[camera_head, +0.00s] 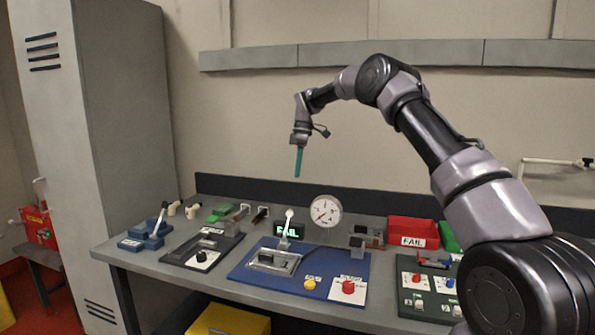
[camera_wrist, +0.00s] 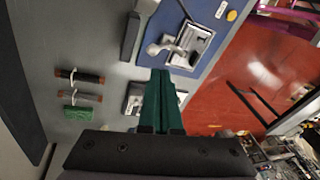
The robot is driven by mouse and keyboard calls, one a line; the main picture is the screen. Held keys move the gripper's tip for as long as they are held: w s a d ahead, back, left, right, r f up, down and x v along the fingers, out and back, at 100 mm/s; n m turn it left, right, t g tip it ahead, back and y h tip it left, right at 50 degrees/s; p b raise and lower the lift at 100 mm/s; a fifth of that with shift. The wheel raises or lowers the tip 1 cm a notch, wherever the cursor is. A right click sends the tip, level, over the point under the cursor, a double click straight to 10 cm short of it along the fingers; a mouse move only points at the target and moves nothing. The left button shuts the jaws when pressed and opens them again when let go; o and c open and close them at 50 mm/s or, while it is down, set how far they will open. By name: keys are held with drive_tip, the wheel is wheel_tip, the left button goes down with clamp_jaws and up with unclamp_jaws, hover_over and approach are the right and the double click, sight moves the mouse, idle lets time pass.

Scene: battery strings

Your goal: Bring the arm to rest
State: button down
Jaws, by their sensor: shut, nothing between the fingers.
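My arm reaches in from the right of the head view, arches up and bends down over the workbench. My gripper (camera_head: 298,163) points down in the air above the bench, with its teal fingers together and nothing between them. In the wrist view, my gripper (camera_wrist: 162,80) shows as two green fingers side by side, closed. The fingertips are apart from everything on the bench.
The workbench (camera_head: 140,258) carries a blue panel (camera_head: 240,275) with a lever, a dial gauge (camera_head: 326,211), a dark panel with a knob (camera_head: 202,255) and a red FAIL bin (camera_head: 413,230). A grey locker (camera_head: 130,120) stands left. The air around my gripper is clear.

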drive_tip(key=s+d+r+m+t, duration=0.2)
drive_tip(key=s+d+r+m, duration=0.35)
drive_tip(key=s+r, duration=0.4)
drive_tip(key=s+d+r+m+t, duration=0.35)
drive_tip(key=s+d+r, duration=0.25)
drive_tip(key=s+r, duration=0.4)
drive_tip(key=s+d+f+m+t, duration=0.1)
drive_tip(key=s+d+m, duration=0.2)
drive_tip(key=s, duration=0.4)
drive_tip(key=s+d+m+t, duration=0.1)
drive_tip(key=s+d+m, duration=0.2)
drive_tip(key=s+m, duration=0.2)
drive_tip(key=s+d+f+m+t, duration=0.1)
drive_tip(key=s+d+m+t, duration=0.1)
drive_tip(key=s, duration=0.9)
drive_tip(key=shift+d+f+m, duration=0.3)
drive_tip(key=shift+d+m, duration=0.4)
drive_tip(key=shift+m, duration=0.4)
drive_tip(key=shift+w+a, duration=0.1)
